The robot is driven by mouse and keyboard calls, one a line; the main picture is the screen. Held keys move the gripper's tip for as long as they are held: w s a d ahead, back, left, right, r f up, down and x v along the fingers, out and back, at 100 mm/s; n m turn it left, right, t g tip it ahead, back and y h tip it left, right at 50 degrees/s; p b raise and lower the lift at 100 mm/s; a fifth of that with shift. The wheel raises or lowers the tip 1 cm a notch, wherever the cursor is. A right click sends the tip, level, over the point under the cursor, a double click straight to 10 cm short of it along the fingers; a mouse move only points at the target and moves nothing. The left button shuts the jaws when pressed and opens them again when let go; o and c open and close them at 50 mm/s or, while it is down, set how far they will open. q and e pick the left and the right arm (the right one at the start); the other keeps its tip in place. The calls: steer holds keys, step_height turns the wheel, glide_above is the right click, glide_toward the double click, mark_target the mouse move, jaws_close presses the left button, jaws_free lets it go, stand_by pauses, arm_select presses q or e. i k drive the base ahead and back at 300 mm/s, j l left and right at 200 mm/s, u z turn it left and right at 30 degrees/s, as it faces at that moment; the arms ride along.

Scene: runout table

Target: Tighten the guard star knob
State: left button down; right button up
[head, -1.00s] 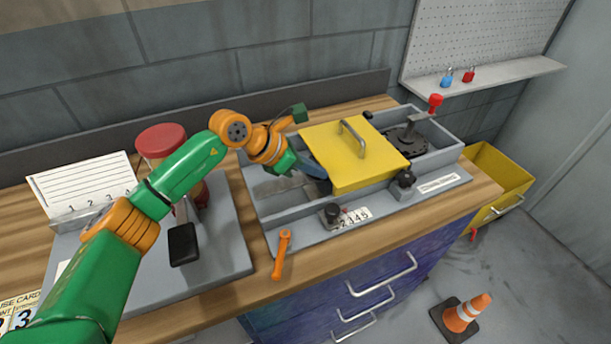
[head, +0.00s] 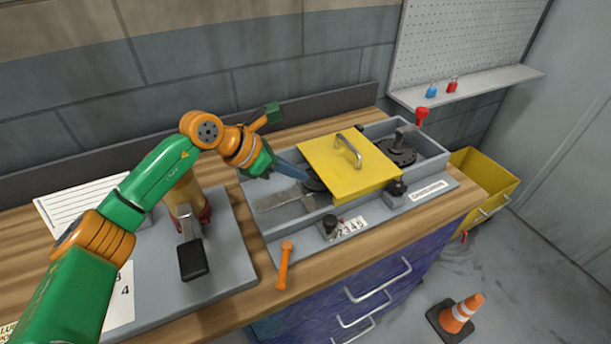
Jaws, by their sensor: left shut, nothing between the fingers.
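The yellow guard (head: 335,172) with its grey handle lies flat over the middle of the grey machine housing (head: 292,228). A black knob (head: 397,188), which looks like the guard star knob, stands upright on the housing's front ledge by the guard's front right corner. Whether it is tight cannot be seen. A second black knob (head: 330,223) stands farther left beside a numbered strip. My left gripper (head: 300,175) is shut and empty above the housing's open left part, at the guard's left edge. It is well left of the black knob by the guard. My right gripper is out of view.
A red-knobbed crank (head: 421,113) rises at the housing's right end. An orange handle (head: 284,265) lies at its front left. On the left, a grey plate (head: 223,277) carries a black-ended lever. A yellow bin (head: 497,176) and a cone (head: 461,313) stand beyond the bench.

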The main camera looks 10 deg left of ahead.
mark_target(397, 188)
steer(key=k, duration=1.05)
